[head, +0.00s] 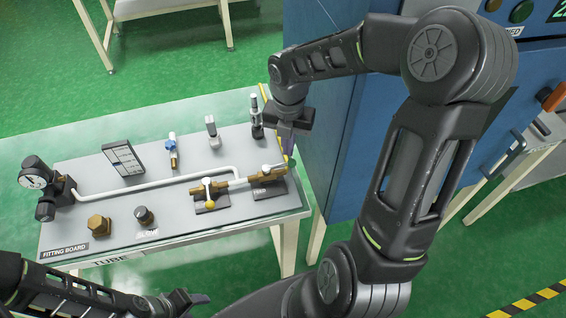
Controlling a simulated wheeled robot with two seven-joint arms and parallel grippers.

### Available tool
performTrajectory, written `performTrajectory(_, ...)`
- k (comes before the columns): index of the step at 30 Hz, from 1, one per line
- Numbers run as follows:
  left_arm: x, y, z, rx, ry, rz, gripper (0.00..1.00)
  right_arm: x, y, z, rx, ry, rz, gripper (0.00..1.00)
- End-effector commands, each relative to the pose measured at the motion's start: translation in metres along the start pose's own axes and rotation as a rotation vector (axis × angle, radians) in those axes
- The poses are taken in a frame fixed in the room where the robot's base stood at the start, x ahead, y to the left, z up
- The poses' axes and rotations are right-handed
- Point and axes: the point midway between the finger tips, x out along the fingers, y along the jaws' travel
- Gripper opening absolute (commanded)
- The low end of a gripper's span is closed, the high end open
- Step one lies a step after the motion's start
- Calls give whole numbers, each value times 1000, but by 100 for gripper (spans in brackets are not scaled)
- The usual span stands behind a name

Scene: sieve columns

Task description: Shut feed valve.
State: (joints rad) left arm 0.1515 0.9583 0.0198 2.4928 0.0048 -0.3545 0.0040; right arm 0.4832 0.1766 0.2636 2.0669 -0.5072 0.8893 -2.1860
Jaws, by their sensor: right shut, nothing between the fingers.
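A brass valve (211,196) with a yellow-tipped handle sits in the tube line on the grey fitting board (130,210). A second brass fitting (265,178) sits to its right. My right gripper (287,142) points down at the board's right end, above and beyond the brass fitting, fingers shut and empty. My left gripper (190,300) is at the bottom edge, in front of the board; its finger opening is not clear.
The board also bears a gauge (34,174), a dark panel (123,158) and several small fittings. A blue cabinet (335,110) with an orange handle (552,97) stands close on the right. Green floor is free at the left.

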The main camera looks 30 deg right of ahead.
Motion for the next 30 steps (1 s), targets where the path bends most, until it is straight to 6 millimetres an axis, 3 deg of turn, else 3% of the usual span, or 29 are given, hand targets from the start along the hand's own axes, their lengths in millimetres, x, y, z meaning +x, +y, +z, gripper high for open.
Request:
performTrajectory(12,12,-4,0,0,0,0,52,22,0,0,-1,0,0,0)
performTrajectory(30,7,-2,0,0,0,0,52,21,-10,-8,0,-1,0,0)
